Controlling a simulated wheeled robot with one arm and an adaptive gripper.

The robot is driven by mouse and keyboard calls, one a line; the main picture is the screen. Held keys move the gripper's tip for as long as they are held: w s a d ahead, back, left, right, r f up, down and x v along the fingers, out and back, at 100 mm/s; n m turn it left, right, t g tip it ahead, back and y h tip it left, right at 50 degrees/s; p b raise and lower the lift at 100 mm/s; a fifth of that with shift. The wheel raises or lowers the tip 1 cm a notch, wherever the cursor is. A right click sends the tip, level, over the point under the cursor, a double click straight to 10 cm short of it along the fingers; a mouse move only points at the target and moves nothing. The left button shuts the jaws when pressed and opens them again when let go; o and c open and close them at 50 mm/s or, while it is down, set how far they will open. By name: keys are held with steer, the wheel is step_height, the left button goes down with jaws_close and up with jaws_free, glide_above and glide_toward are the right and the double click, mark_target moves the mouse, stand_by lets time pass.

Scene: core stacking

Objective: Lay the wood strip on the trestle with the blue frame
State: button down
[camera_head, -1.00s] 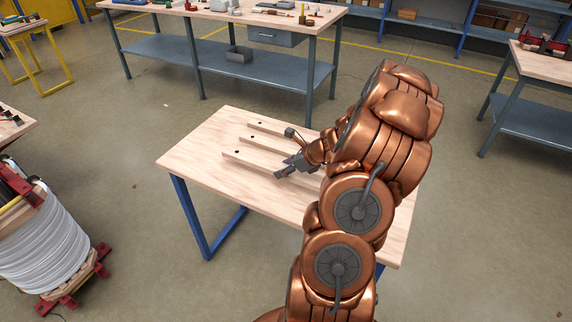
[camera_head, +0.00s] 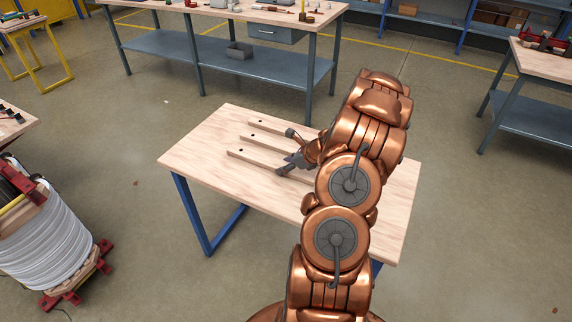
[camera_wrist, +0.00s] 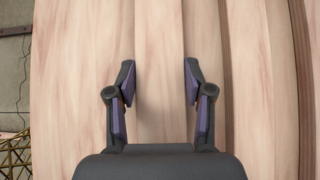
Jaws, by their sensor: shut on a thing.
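The trestle with the blue frame (camera_head: 190,162) has a pale wood top and stands in the middle of the head view. Three pale wood strips lie side by side over its top, with dark spots near their left ends. My gripper (camera_head: 284,168) is shut on the nearest wood strip (camera_head: 245,156). In the wrist view, my gripper (camera_wrist: 160,80) has one finger on each side of that strip (camera_wrist: 159,50). I cannot tell whether this strip touches the top or is just above it. My arm hides the right ends of the strips.
The far wood strip (camera_head: 270,129) and the middle wood strip (camera_head: 262,143) lie close behind the held one. The front left of the top is bare. A cable spool (camera_head: 50,245) stands at left, and a long workbench (camera_head: 200,50) stands behind.

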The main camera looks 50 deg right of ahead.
steer(key=shift+f, duration=0.1)
steer(key=shift+c, duration=2.2)
jaws_free()
